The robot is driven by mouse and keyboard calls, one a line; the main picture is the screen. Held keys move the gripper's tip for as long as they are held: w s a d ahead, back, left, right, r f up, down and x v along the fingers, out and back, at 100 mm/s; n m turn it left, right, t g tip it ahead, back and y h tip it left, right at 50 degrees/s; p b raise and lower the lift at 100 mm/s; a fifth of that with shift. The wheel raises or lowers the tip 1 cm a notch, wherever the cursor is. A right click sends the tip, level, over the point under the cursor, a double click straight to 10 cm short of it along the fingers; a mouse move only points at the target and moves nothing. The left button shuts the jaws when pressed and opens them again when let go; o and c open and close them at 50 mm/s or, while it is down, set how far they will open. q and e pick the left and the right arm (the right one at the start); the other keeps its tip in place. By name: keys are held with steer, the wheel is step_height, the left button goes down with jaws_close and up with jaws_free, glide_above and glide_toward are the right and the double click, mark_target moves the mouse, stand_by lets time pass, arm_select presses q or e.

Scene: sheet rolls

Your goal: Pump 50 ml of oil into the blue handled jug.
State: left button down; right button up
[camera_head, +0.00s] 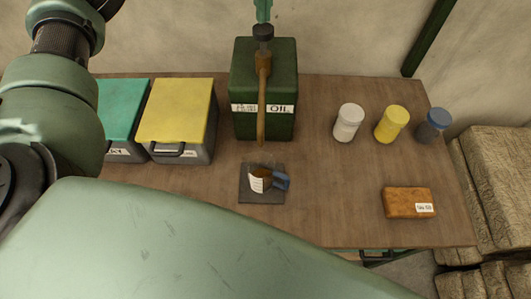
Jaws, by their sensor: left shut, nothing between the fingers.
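The jug (257,184) is small and white with marks on its side and a blue handle pointing right. It stands upright on a dark square mat (262,197), and brown shows inside it. Behind it stands a dark green oil can (279,70) labelled OIL. A black pump head (263,32) tops it, and a brown spout (262,90) hangs down its front towards the jug. My left gripper (264,14) is shut and empty, its tips at the top of the pump head; the rest is cut off by the top edge. My right gripper is out of view.
Left of the can stand a yellow-lidded bin (179,108) and a green-lidded bin (121,108).

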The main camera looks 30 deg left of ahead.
arm_select(q)
steer(key=shift+r, duration=0.15)
step_height(320, 180, up, 6)
steer(key=p, duration=0.4)
steer(key=shift+f, duration=0.2)
stand_by(0.4)
